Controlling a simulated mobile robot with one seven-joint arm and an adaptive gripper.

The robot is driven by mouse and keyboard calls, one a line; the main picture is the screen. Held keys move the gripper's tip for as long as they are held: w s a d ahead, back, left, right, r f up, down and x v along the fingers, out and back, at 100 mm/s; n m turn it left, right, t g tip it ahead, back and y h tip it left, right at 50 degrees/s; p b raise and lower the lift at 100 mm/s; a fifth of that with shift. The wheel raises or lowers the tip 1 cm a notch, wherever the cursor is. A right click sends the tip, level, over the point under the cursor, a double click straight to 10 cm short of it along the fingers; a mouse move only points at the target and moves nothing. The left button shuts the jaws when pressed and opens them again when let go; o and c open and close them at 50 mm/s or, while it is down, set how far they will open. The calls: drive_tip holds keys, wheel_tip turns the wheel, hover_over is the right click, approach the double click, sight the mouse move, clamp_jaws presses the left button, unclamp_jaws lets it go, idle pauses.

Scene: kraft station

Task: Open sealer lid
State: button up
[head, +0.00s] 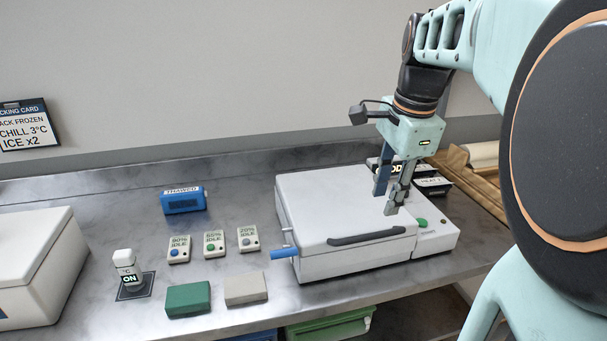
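The sealer (350,264) is a white box-shaped unit on the steel counter. Its lid (318,203) is down and has a dark bar handle (366,237) along the front edge. A blue-tipped lever (284,253) sticks out at its left front corner, and a green button (422,222) is on its right side. My gripper (390,205) points down over the right part of the lid, behind the handle and apart from it. Whether its tips touch the lid is unclear. No object shows in its fingers, and their opening is hard to judge from this angle.
Left of the sealer are several small timer blocks (213,243), a blue THAWED box (183,200), green (188,299) and grey (246,289) blocks, and an ON switch (128,273). A white box (35,260) stands far left. Dark labelled items (432,184) lie behind the sealer.

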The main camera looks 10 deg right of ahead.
sight(373, 234)
drive_tip(key=f, duration=0.3)
drive_tip(key=w+f, duration=0.1)
drive_tip(key=f, duration=0.2)
drive_tip(key=w+f, duration=0.1)
drive_tip(key=f, duration=0.3)
drive_tip(key=shift+a+b, duration=0.15)
drive_tip(key=shift+b, duration=0.2)
drive_tip(key=shift+c, duration=0.6)
clamp_jaws()
